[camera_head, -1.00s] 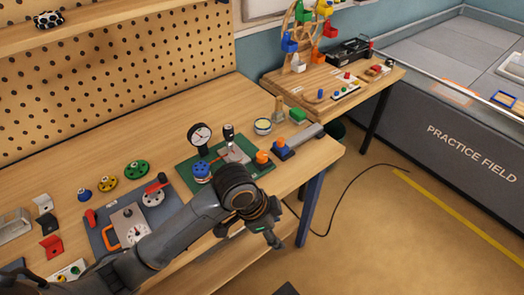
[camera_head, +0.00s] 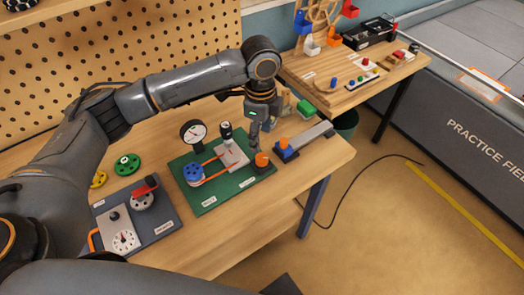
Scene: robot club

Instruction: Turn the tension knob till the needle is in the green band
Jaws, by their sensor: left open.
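A green board (camera_head: 216,199) lies on the workbench. On it stand a round white gauge (camera_head: 193,132) on a black post, a blue pulley (camera_head: 194,174) and an orange pulley (camera_head: 262,159). An orange belt (camera_head: 216,172) runs from the blue pulley to a grey plate (camera_head: 234,156). A black-topped knob (camera_head: 226,131), probably the tension knob, stands over that plate. The gauge's needle and any green band are too small to read. My left gripper (camera_head: 254,143) is open, points down and is just right of the knob, above and behind the orange pulley. My right gripper is out of view.
A blue-grey board (camera_head: 165,232) with a dial and red lever is at front left. A blue block (camera_head: 288,154) with an orange knob and grey bar is close on the right. The bench's front strip is clear.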

